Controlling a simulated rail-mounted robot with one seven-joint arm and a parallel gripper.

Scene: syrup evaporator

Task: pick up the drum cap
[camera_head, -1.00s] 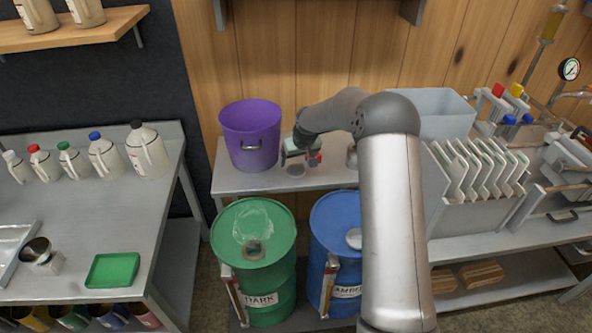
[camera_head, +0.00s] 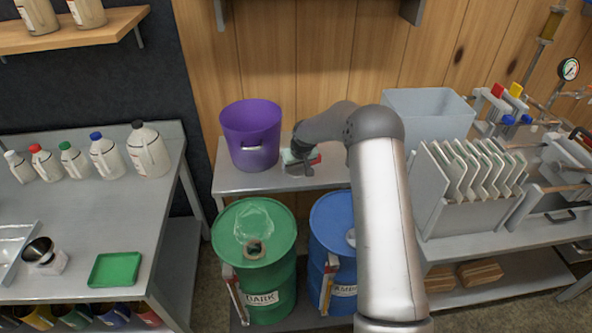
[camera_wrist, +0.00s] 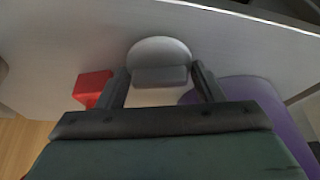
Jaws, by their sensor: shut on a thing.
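The drum cap (camera_wrist: 159,48) is a pale round disc with a raised grip block, seen in the wrist view over the grey shelf. My gripper (camera_wrist: 161,72) has its fingers on both sides of that block and is shut on it. In the head view my gripper (camera_head: 299,163) is low over the shelf, just right of the purple bucket (camera_head: 251,140), and hides the cap. I cannot tell whether the cap still touches the shelf. The green drum (camera_head: 275,222), labelled DARK, stands below with an open bung hole on top.
A red thing (camera_wrist: 92,86) is close beside one finger in the wrist view. The blue drum (camera_head: 327,215) stands right of the green one, partly behind my arm. A grey bin (camera_head: 428,115) and a filter rack (camera_head: 455,210) are to the right.

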